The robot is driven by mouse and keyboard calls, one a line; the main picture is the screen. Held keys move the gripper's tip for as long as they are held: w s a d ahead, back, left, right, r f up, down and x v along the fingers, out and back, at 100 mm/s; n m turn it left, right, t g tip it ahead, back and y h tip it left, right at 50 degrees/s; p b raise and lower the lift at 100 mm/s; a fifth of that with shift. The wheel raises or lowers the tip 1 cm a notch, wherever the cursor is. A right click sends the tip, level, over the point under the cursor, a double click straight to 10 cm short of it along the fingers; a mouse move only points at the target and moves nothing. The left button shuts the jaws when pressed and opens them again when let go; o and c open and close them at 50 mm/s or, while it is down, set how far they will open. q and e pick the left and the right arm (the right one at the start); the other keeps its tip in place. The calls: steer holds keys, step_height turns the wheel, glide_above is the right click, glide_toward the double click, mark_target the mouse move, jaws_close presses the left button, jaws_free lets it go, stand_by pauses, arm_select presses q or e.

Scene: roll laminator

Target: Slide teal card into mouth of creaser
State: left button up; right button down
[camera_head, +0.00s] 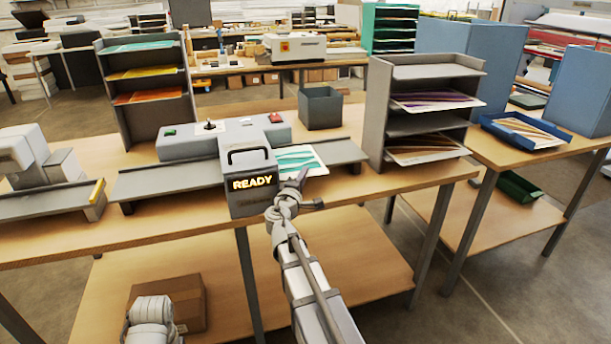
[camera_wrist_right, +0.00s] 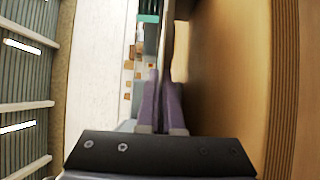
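The teal card (camera_head: 299,160), white with teal stripes, lies on the right-hand bed (camera_head: 343,154) of the creaser. The creaser (camera_head: 253,189) is a grey machine with a handle and a lit READY sign. The card's left end is close beside the machine head; I cannot tell whether it is in the mouth. My right gripper (camera_head: 311,189) is at the near edge of the card, right of the READY panel. In the right wrist view its fingers (camera_wrist_right: 160,100) are close together; a grip on the card does not show clearly. Of my left arm only a rounded part shows at the bottom.
A grey shelf unit (camera_head: 377,110) with card stacks stands right of the bed. Another rack (camera_head: 118,99) holds teal, yellow and orange sheets at the back left. A dark grey bin (camera_head: 320,108) stands behind the creaser. A cardboard box (camera_head: 188,300) sits on the lower shelf.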

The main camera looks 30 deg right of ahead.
steer(key=shift+w+a+f, duration=0.25)
steer(key=shift+w+a, duration=0.05)
steer(key=shift+a, duration=0.3)
steer(key=c, duration=1)
jaws_free()
steer(key=s+v, duration=0.1)
steer(key=v, duration=0.6)
steer(key=shift+s+d, duration=0.15)
